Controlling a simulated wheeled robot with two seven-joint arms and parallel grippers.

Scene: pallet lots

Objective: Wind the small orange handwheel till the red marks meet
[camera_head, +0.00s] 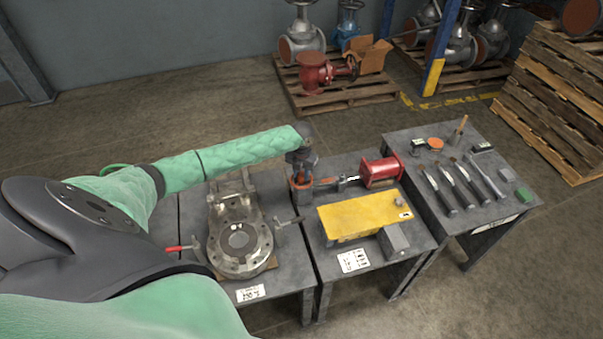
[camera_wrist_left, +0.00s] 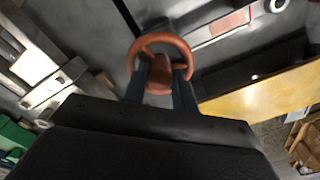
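The small orange handwheel (camera_wrist_left: 178,44) shows in the left wrist view as a ring with a thick orange middle part. In the head view only a bit of its orange rim (camera_head: 297,185) shows under my left gripper (camera_head: 301,166). In the wrist view my left gripper (camera_wrist_left: 163,72) points down into the wheel, one dark finger on each side of the middle part. Whether the fingers press on it or stand slightly apart is unclear. I cannot make out the red marks. My right gripper is in neither view.
A red flanged spool (camera_head: 380,171) and a yellow block (camera_head: 362,215) share the middle table. A round metal flange (camera_head: 240,238) lies on the left table. Hand tools (camera_head: 453,185) lie on the right table. Pallets with valves stand behind.

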